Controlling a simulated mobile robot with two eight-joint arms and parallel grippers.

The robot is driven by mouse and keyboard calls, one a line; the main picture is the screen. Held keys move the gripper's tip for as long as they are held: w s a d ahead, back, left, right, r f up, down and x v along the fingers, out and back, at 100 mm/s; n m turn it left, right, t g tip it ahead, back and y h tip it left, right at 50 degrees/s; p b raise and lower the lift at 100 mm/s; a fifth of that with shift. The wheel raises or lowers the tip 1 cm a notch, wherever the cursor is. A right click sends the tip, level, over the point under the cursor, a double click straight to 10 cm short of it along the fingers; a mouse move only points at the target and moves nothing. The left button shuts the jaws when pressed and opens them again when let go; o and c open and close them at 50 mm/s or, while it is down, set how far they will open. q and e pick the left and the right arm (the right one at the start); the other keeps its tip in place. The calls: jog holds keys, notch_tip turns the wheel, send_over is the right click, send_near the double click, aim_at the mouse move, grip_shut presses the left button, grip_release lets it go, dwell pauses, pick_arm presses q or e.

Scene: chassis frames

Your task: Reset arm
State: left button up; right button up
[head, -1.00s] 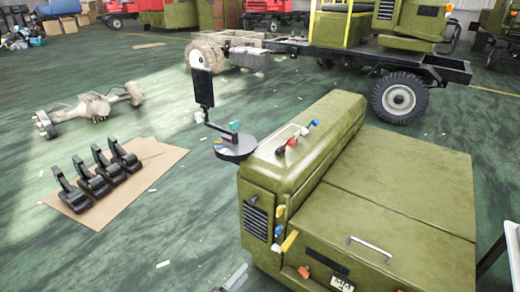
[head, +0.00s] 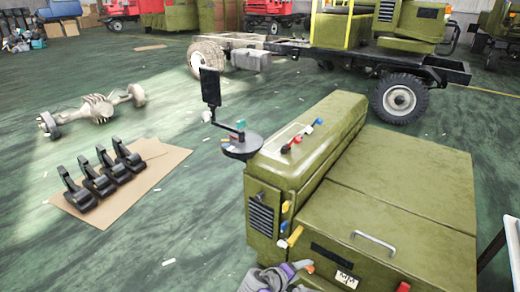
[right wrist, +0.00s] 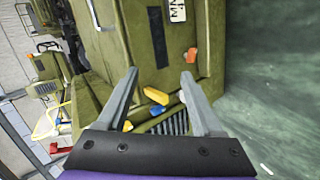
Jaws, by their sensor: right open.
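My right gripper (head: 268,278) shows in grey and purple at the bottom edge of the head view, in front of the green chassis cab (head: 385,225). In the right wrist view its two grey fingers (right wrist: 159,76) are spread wide with nothing held between them. The cab's green front lies beyond the fingers, with a yellow knob (right wrist: 155,95) and an orange one (right wrist: 192,55) seen past them. I cannot tell the exact gap to the cab. My left gripper is not in view.
Several black pedal-like parts (head: 105,175) stand on cardboard (head: 165,160) at left. An axle (head: 95,105) lies on the floor behind them. A wheeled truck chassis (head: 345,50) stands at the back. The green floor (head: 150,260) is mostly open at front left.

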jog(key=s+d+r+m+g+y, duration=0.35)
jog(key=s+d, duration=0.35)
jog(key=s, duration=0.5)
jog(key=s+a+m+y, duration=0.1)
jog(key=s+m+y, duration=0.25)
jog(key=s, duration=1.15)
pick_arm(q)
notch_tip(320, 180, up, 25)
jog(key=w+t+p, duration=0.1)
jog(key=p, duration=2)
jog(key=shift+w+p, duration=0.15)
jog(key=shift+p, duration=0.2)
pick_arm(e)
notch_tip(320, 180, up, 25)
jog(key=t, duration=0.1)
jog(key=shift+w+a+r+y, duration=0.15)
jog(key=shift+w+r+y, duration=0.05)
jog(key=shift+w+y, duration=0.25)
